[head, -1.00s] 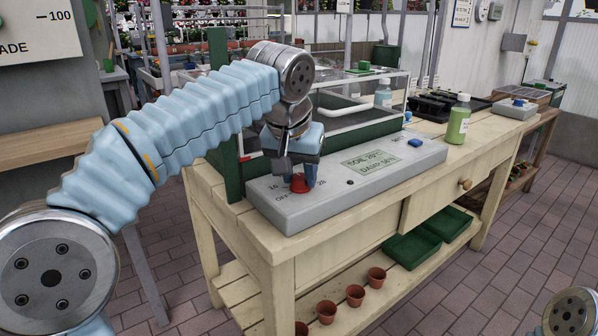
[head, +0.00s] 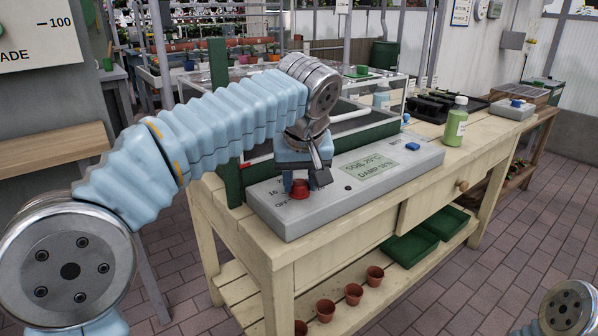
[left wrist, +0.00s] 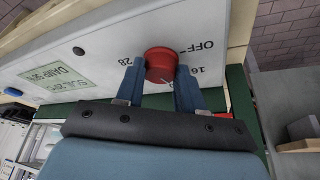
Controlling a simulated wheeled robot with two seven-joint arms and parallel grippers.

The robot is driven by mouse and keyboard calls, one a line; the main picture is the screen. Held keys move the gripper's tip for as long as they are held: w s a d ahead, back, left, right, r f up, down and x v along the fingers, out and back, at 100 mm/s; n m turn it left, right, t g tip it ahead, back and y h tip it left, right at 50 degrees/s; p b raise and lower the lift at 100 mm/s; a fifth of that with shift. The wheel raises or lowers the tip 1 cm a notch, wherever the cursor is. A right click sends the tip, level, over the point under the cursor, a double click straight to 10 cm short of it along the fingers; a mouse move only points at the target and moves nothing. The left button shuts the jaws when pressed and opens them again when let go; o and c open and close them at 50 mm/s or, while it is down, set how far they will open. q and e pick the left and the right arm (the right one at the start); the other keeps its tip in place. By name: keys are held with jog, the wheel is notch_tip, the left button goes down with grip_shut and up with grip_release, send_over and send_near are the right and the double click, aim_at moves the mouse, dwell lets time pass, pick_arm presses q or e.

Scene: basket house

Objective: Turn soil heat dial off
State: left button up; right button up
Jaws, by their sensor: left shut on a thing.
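The soil heat dial (head: 300,190) is a red knob on the left end of a grey control box (head: 345,190). In the left wrist view the red dial (left wrist: 162,64) has the marks OFF, 16 and 28 around it. A pale line shows on the dial, but I cannot tell which mark it points at. My left gripper (head: 300,186) comes down over the dial. Its two blue fingers, in the left wrist view (left wrist: 160,76), are shut on the dial, one on each side. My right gripper is out of view.
The box stands on a wooden bench (head: 240,225), beside a green-framed glass case (head: 234,178). A green bottle (head: 456,122) stands farther right. Terracotta pots (head: 353,294) and green trays (head: 408,247) are on the lower shelf. The bench front is clear.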

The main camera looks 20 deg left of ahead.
pick_arm(q)
jog(key=n, duration=0.1)
jog(key=n+y+p, duration=0.1)
jog(key=shift+w+d+r+n, duration=0.1)
jog(key=shift+d+r+n, duration=0.05)
jog(key=shift+n, duration=0.25)
jog(key=n+g+y+p, duration=0.1)
jog(key=n, duration=0.1)
jog(key=shift+w+n, duration=0.1)
jog(key=shift+n, duration=0.3)
jog(key=n, duration=0.2)
jog(key=n+g, duration=0.1)
jog(key=n, duration=0.1)
jog(key=shift+w+d+g+y, duration=0.15)
jog(key=shift+g+y, duration=0.15)
jog(key=shift+y, duration=0.1)
jog(key=n+g, duration=0.1)
jog(key=n, duration=0.4)
jog(key=shift+w+g, duration=0.15)
jog(key=shift+g, duration=0.25)
jog(key=shift+n, duration=0.3)
jog(key=o, duration=1)
jog(key=shift+o, duration=0.2)
